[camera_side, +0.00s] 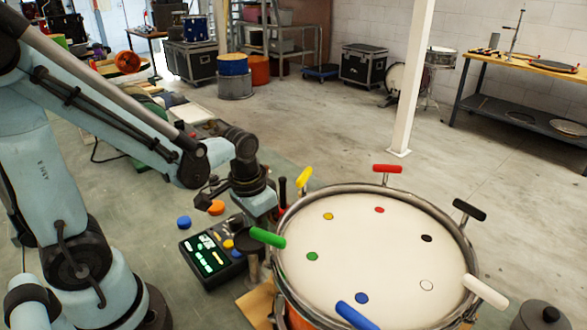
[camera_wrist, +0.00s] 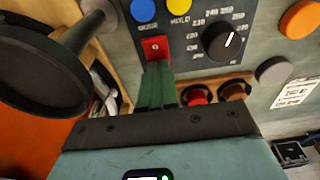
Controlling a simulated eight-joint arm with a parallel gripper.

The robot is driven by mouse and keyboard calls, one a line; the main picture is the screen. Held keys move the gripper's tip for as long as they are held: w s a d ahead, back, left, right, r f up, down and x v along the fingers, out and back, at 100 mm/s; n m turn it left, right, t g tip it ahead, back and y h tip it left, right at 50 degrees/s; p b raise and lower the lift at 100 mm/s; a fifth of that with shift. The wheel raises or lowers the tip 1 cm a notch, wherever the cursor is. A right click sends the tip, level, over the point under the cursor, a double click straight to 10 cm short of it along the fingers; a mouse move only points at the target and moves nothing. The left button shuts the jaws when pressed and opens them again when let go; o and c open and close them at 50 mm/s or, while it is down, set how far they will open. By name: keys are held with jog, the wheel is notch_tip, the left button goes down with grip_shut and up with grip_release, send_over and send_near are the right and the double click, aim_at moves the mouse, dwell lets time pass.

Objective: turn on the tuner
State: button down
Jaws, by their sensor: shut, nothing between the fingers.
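A red rocker switch (camera_wrist: 156,46) sits there, left of a black dial knob (camera_wrist: 222,41). My gripper (camera_wrist: 157,68) is shut and empty, its green fingers pointing at the switch. The fingertips overlap the switch's lower edge. I cannot tell whether they touch it. In the side view my gripper hides part of the tuner's surroundings.
A black disc on a stalk (camera_wrist: 40,75) is close at left. The drum (camera_side: 375,250) with several coloured handles stands close on the right.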

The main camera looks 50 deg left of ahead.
jog(key=shift+s+r, duration=0.2)
jog(key=shift+s, duration=0.4)
notch_tip(320, 180, up, 14)
jog(key=w, duration=0.1)
jog(key=shift+w, duration=0.35)
dwell(0.4)
jog(key=f+t, duration=0.1)
jog(key=t, duration=0.1)
jog(key=d+f+t, duration=0.1)
jog(key=f+t, duration=0.2)
jog(key=shift+s+d+f+t, duration=0.25)
jog(key=shift+s+f+t, duration=0.1)
jog(key=shift+t, duration=0.05)
jog(key=c, duration=1.8)
grip_release()
